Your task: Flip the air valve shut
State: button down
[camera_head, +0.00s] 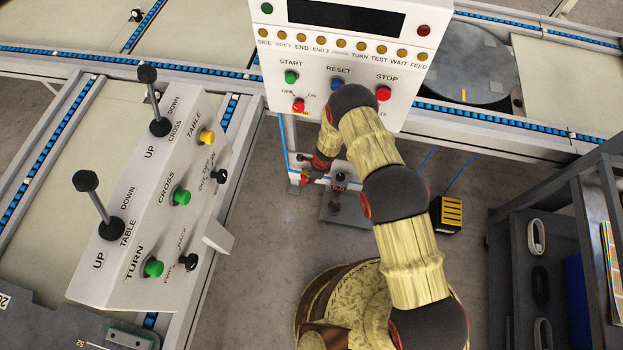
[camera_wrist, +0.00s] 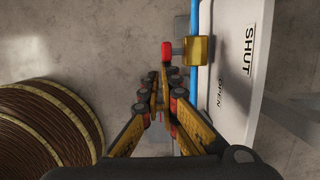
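The air valve has a brass-yellow body (camera_wrist: 190,50) and a red handle end (camera_wrist: 166,51), seen in the wrist view beside a blue pipe (camera_wrist: 194,18). A white panel to its right reads SHUT (camera_wrist: 249,49) above OPEN (camera_wrist: 219,95). My gripper (camera_wrist: 162,80) points at the handle, its fingers converged with tips nearly together just below the red end. I cannot tell whether they touch it. I see nothing held. In the head view my gripper (camera_head: 318,171) is below the control box, near the small red valve handle (camera_head: 304,180), partly hidden.
A lever console (camera_head: 150,200) stands left, and a dark shelf rack (camera_head: 555,230) right. Conveyor edges run behind. A grey plate (camera_head: 345,214) is on the floor. Some bare floor lies left of the valve.

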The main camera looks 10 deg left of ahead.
jog(key=v, duration=1.3)
jog(key=shift+a, duration=0.15)
jog(key=s+d+r+n+g, duration=0.2)
jog(key=s+r+n+g, duration=0.1)
jog(key=s+r+n, duration=0.55)
jog(key=s+d+r+n+t, duration=0.2)
jog(key=s+d+r, duration=0.4)
jog(key=r, duration=1.1)
jog(key=s+d+r+n+t+h+p, duration=0.1)
jog(key=s+d+r+n+t, duration=0.2)
jog(key=r, duration=1.4)
jog(key=s+d+r+n+t+h, duration=0.1)
jog(key=s+d+r+n+t, duration=0.2)
jog(key=s+d+r, duration=0.6)
jog(key=d+r+n, duration=0.2)
jog(key=d+r, duration=0.1)
jog(key=r, duration=0.5)
jog(key=shift+d+r, duration=0.4)
